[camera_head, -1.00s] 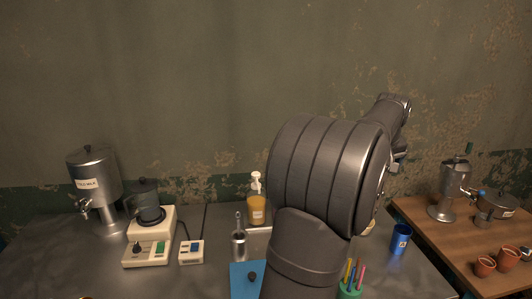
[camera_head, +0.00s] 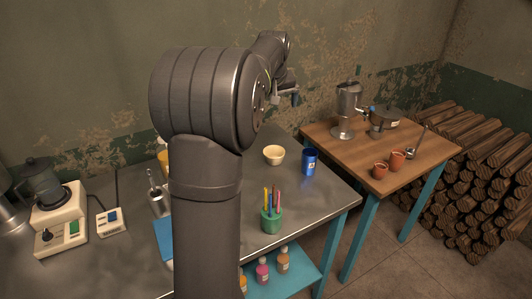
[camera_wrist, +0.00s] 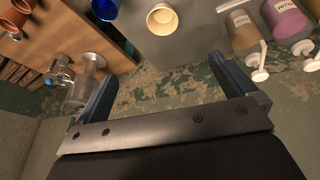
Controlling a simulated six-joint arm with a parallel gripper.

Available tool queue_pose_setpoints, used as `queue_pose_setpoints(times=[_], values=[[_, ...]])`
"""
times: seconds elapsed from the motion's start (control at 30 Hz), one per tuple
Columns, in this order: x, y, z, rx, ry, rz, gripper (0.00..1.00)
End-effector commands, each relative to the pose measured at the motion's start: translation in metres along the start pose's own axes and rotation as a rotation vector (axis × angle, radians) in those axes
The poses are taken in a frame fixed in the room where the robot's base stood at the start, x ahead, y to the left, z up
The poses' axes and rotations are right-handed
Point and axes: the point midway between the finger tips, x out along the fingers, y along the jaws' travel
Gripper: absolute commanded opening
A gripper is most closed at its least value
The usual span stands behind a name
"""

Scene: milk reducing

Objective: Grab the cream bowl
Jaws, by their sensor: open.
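The cream bowl (camera_head: 274,155) stands upright on the grey metal table, left of the blue cup. It also shows in the wrist view (camera_wrist: 162,19), near the top edge and beyond my fingers. My gripper (camera_wrist: 165,85) is open and empty, with its two dark fingers wide apart. In the head view my gripper (camera_head: 290,92) is small and high above the table's back edge, above and a little right of the bowl. The gap between the fingers shows only the wall and the table edge.
A blue cup (camera_head: 310,161) stands close right of the bowl. A green pen holder (camera_head: 271,219) is nearer the front. The wooden table (camera_head: 390,148) at right holds a metal dispenser (camera_head: 346,110), a pot and terracotta cups. My arm hides part of the table.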

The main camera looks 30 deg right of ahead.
Motion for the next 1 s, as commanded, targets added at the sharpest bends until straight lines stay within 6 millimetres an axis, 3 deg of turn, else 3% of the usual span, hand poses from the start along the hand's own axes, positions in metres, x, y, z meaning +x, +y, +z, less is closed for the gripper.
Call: queue_pose_setpoints(times=[0.3,0.5,0.77,1.0], values=[[0.078,-0.018,-0.019,0.493,-0.039,0.1,1.0],[0.108,-0.026,-0.027,0.706,-0.029,0.15,1.0],[0.131,-0.028,-0.028,0.782,-0.023,0.166,1.0],[0.181,-0.02,-0.022,0.781,-0.025,0.166,1.0]])
